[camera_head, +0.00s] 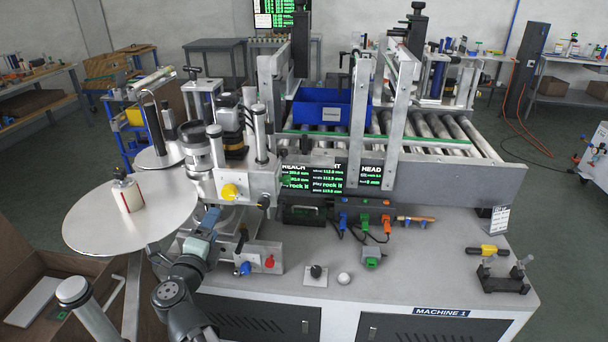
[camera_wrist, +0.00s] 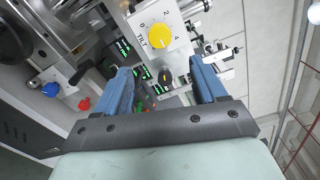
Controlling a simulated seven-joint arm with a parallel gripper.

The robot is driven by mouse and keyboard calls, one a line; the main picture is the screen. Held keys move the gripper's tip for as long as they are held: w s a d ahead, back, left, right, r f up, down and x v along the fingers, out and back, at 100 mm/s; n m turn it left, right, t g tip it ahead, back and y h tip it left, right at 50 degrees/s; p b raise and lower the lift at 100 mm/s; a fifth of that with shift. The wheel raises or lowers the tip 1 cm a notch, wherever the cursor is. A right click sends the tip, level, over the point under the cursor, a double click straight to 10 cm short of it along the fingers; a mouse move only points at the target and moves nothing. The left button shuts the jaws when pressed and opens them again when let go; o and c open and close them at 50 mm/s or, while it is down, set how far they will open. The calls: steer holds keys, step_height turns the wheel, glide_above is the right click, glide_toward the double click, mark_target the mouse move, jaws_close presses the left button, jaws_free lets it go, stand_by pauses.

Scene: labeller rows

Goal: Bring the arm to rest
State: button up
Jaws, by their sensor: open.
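My gripper (camera_wrist: 162,78) is open in the wrist view, with two blue fingers apart and nothing held between them. The yellow tilt knob (camera_wrist: 159,36) on its white dial plate shows beyond the fingertips. In the head view my gripper (camera_head: 210,217) is at the front left of the labelling machine, below the yellow knob (camera_head: 230,191). It looks apart from the knob. My arm reaches in from the lower left, and its links hide part of the bench front.
A large round reel plate (camera_head: 95,222) lies left of the gripper. A small block with red and blue knobs (camera_head: 258,261) is right of it. The machine bench (camera_head: 420,285) carries a yellow-handled tool (camera_head: 488,250) and a black holder (camera_head: 503,279). A cardboard box (camera_head: 20,255) stands lower left.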

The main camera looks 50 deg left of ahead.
steer(key=w+d+f+n+g, duration=0.1)
steer(key=w+d+f+n, duration=0.3)
steer(key=w+f, duration=0.65)
steer(key=w+d+f+n+g, duration=0.2)
steer(key=w+d+f+n, duration=0.35)
steer(key=w, duration=0.75)
steer(key=w+d+f+n+g+h, duration=0.1)
steer(key=w+d+f, duration=0.3)
steer(key=d+f, duration=0.3)
steer(key=w+d+f+n+g+h, duration=0.1)
steer(key=w+d+f+g+h, duration=0.15)
steer(key=d+f, duration=0.45)
steer(key=w+d+f, duration=0.5)
steer(key=d+f, duration=0.1)
steer(key=f, duration=0.2)
steer(key=s+d+f+g+h, duration=0.2)
steer(key=d+f, duration=0.3)
steer(key=d, duration=0.4)
steer(key=s+d+f+n+g+h, duration=0.1)
steer(key=s+d+f+g+h, duration=0.1)
steer(key=d+f, duration=0.6)
steer(key=s+d+f+g+h, duration=0.2)
steer(key=d+f, duration=0.1)
steer(key=d, duration=0.8)
steer(key=s+d+f+g+h, duration=0.3)
steer(key=s+d+g, duration=0.4)
steer(key=s+d, duration=1.2)
steer(key=shift+s+d, duration=0.35)
steer(key=shift+d, duration=0.65)
